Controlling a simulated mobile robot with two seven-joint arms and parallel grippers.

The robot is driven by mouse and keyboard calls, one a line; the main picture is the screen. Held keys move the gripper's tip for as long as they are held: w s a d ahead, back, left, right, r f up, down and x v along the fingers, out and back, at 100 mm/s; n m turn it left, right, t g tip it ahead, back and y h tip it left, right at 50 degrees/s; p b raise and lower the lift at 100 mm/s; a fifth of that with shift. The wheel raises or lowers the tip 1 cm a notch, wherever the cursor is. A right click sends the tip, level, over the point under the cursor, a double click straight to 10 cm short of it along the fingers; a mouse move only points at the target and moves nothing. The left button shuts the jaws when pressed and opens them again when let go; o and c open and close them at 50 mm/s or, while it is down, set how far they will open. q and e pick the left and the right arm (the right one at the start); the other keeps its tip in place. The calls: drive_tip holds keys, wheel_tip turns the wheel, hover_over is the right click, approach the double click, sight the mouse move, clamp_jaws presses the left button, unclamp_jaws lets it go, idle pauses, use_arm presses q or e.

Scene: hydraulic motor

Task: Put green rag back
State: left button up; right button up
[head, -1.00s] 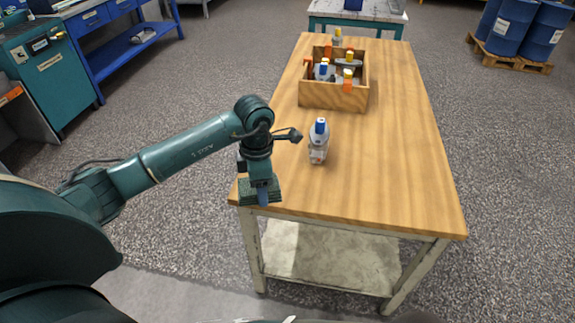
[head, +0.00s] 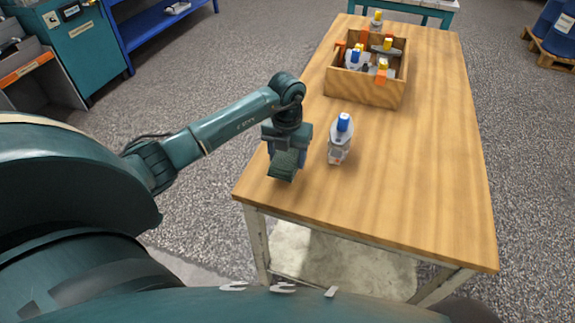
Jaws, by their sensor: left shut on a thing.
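My left gripper (head: 287,152) is shut on the green rag (head: 286,165), a folded dark green pad. It points down over the front left part of the wooden table (head: 420,180). The rag hangs tilted under the jaws; I cannot tell whether it touches the tabletop. The arm and gripper hide part of it. My right gripper is not in view.
The table's right side and front are clear. A blue shelf bench (head: 150,32) stands back left.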

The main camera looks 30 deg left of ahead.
sight(287, 166)
use_arm(q)
drive_tip(key=shift+f, duration=1.85)
drive_tip(key=shift+f, duration=0.1)
drive_tip(key=o, duration=0.9)
drive_tip(key=shift+o, duration=0.2)
